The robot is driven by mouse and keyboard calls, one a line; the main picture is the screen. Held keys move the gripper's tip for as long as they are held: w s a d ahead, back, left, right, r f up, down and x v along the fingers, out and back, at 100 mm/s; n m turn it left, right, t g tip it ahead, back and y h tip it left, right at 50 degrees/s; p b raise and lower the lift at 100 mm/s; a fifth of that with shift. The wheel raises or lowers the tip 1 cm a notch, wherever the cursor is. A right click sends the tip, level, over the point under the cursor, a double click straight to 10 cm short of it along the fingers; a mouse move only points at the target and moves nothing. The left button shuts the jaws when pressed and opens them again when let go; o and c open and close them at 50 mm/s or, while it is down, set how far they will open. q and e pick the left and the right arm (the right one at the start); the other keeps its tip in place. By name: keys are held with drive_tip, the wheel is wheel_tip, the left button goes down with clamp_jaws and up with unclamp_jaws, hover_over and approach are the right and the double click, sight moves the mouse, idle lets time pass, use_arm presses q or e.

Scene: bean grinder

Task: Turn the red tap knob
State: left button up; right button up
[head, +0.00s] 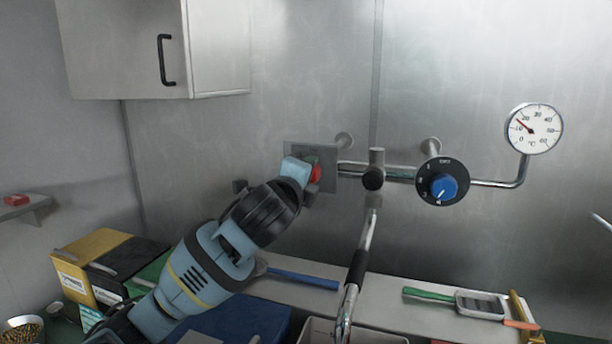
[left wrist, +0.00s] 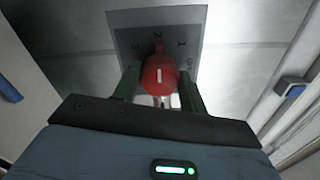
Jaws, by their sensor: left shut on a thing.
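The red tap knob (left wrist: 159,76) sits on a grey square plate with numbers (left wrist: 118,18) in the left wrist view. A white mark on the knob points up, towards the 2. In the head view the red knob (head: 316,173) shows only partly, behind my left gripper (head: 309,176). My left gripper (left wrist: 160,92) has its two dark green fingers on either side of the knob and is shut on it. My right gripper is not in view.
A blue knob (head: 443,187) with a dark dial and a round gauge (head: 534,128) are on the pipe to the right. A hose spout (head: 357,270) hangs below the pipe. A shelf (head: 385,292) below holds brushes. A cabinet (head: 125,50) hangs upper left.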

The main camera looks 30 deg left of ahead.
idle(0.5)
use_arm(q)
drive_tip(key=o, duration=1)
drive_tip(key=shift+v, duration=3.9)
drive_tip(key=shift+f, duration=0.1)
